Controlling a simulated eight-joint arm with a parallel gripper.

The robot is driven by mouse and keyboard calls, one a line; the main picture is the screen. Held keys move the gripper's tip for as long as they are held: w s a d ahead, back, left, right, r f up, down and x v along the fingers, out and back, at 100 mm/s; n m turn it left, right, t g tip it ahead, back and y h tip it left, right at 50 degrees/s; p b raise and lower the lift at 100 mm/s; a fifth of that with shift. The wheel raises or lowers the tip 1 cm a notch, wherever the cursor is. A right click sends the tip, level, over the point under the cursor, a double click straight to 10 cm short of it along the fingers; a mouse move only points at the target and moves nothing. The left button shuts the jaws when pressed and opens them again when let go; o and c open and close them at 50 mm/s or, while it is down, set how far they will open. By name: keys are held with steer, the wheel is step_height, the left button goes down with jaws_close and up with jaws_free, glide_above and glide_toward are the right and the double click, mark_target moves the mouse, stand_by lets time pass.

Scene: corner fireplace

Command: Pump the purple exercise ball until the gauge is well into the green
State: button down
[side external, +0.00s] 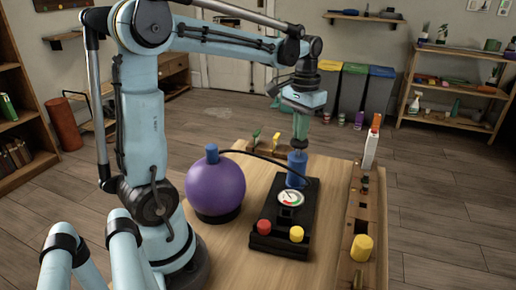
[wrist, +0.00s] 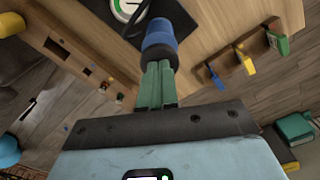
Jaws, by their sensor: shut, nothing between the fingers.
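The purple exercise ball (side external: 215,187) sits on a dark ring on the table, with a blue cap on top and a black hose running to the right. The pump is a black box (side external: 268,222) with a blue cylinder (side external: 297,167) at its far end. Its round gauge (side external: 291,198) faces up; it has a green part, but the needle's reading is too small to tell. A red knob (side external: 264,227) and a yellow knob (side external: 296,234) are at its near end. My gripper (side external: 300,138) is shut, its green fingers pointing down at the blue cylinder's top (wrist: 158,40). I cannot tell whether they touch.
A wooden rack (side external: 358,215) with a yellow cylinder (side external: 361,247) and a white-and-orange upright piece (side external: 372,145) stands right of the pump. A small wooden rack (side external: 266,151) with green and yellow pieces is behind the ball. Bare table lies between ball and pump.

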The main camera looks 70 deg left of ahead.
steer(key=shift+r, duration=2.15)
steer(key=shift+r, duration=2.5)
steer(key=s+d+f+m+t, duration=0.3)
steer(key=s+d+f+t, duration=0.4)
steer(key=d+f, duration=0.4)
steer(key=shift+s+d+f, duration=0.25)
steer(key=shift+d+f, duration=0.05)
steer(key=shift+d, duration=0.45)
